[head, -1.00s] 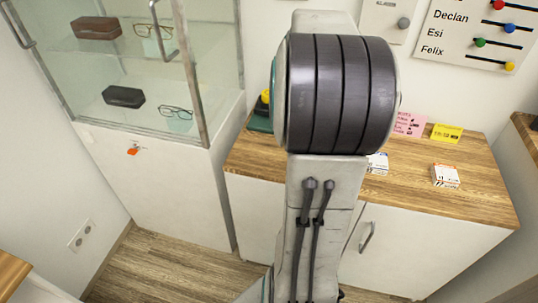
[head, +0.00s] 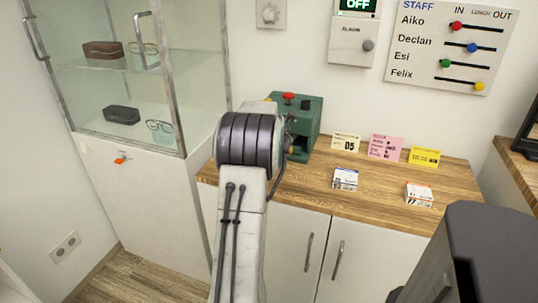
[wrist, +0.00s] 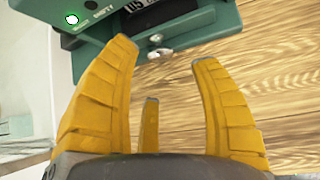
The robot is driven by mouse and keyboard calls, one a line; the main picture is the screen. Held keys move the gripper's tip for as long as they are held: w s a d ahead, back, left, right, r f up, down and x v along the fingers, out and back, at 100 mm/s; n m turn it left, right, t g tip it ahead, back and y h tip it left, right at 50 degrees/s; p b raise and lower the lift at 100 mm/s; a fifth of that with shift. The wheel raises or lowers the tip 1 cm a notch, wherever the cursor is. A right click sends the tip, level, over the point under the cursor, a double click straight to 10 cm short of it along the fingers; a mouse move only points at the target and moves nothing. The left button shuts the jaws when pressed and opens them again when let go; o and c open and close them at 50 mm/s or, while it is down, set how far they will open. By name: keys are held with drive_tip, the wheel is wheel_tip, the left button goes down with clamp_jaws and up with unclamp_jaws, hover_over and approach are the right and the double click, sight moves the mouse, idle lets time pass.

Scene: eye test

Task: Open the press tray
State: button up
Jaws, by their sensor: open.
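The green press (head: 308,127) with a red button on top stands on the wooden counter, partly behind my arm in the head view. In the wrist view its green front (wrist: 205,22) runs along the top, with a lit green lamp and an "EMPTY" label at left. A small silver knob (wrist: 156,38) sticks out from the press front; whether it belongs to the tray I cannot tell. My gripper (wrist: 163,53) has its yellow fingers apart, pointing at the press, with the knob between the fingertips in the picture and nothing held. The tray's position is not clear.
The wooden counter (head: 300,188) holds standing cards and two small boxes (head: 345,179) (head: 419,194) right of the press. A glass cabinet (head: 190,80) with eyeglasses and cases stands at left. A panel reading "OFF" (head: 355,30) and a staff board (head: 450,45) hang on the wall.

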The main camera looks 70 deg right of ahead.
drive_tip(key=shift+x, duration=3.05)
drive_tip(key=shift+c, duration=0.2)
drive_tip(key=shift+a, duration=0.1)
clamp_jaws()
